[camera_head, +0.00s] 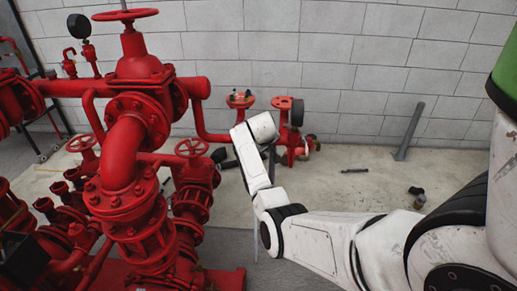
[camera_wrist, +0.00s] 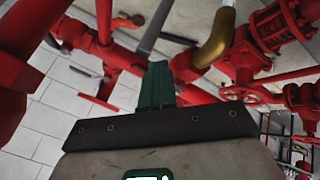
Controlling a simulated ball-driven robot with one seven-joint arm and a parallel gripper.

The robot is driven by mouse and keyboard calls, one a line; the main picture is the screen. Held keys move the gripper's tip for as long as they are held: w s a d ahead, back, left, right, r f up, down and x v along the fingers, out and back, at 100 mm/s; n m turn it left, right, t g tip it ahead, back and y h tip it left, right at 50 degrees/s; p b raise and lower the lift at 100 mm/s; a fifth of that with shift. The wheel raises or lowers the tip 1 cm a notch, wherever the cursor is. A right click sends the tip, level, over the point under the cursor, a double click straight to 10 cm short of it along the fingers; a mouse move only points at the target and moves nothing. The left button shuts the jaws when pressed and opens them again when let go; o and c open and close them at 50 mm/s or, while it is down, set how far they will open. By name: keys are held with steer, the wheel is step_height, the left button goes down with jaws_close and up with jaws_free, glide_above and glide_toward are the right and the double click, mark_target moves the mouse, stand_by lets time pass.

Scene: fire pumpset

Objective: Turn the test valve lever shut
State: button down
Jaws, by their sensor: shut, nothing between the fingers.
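In the wrist view my gripper (camera_wrist: 158,70) shows its green fingers together, with nothing between them. They point toward red pipework. A flat grey bar (camera_wrist: 155,28) slants just beyond the fingertips and may be the test valve lever; I cannot tell for sure. I cannot tell whether the fingers touch it. A brass elbow (camera_wrist: 217,38) lies right of the fingers. In the head view my white arm reaches to the red valves by the back wall, and its wrist hides my fingers and part of the pipework there.
A large red pump assembly (camera_head: 140,130) with handwheels fills the left. Red valve fittings (camera_head: 284,104) stand near the block wall (camera_head: 345,50). A grey post (camera_head: 410,132) leans at the right. Small dark objects (camera_head: 417,192) lie on the floor, which is mostly clear there.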

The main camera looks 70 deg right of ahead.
mark_target(274, 146)
steer(key=d, duration=0.1)
steer(key=s+d, duration=0.1)
steer(key=d, duration=0.1)
steer(key=shift+s, duration=0.25)
steer(key=shift+s+d+r+b, duration=0.15)
steer(key=shift+d+b, duration=0.05)
steer(key=shift+b, duration=0.1)
stand_by(0.5)
steer(key=shift+r, duration=0.35)
steer(key=w+v, duration=0.1)
steer(key=v, duration=0.9)
steer(key=shift+s+a+f+p, duration=0.2)
steer(key=shift+s+a+p, duration=0.1)
steer(key=shift+a+p, duration=0.15)
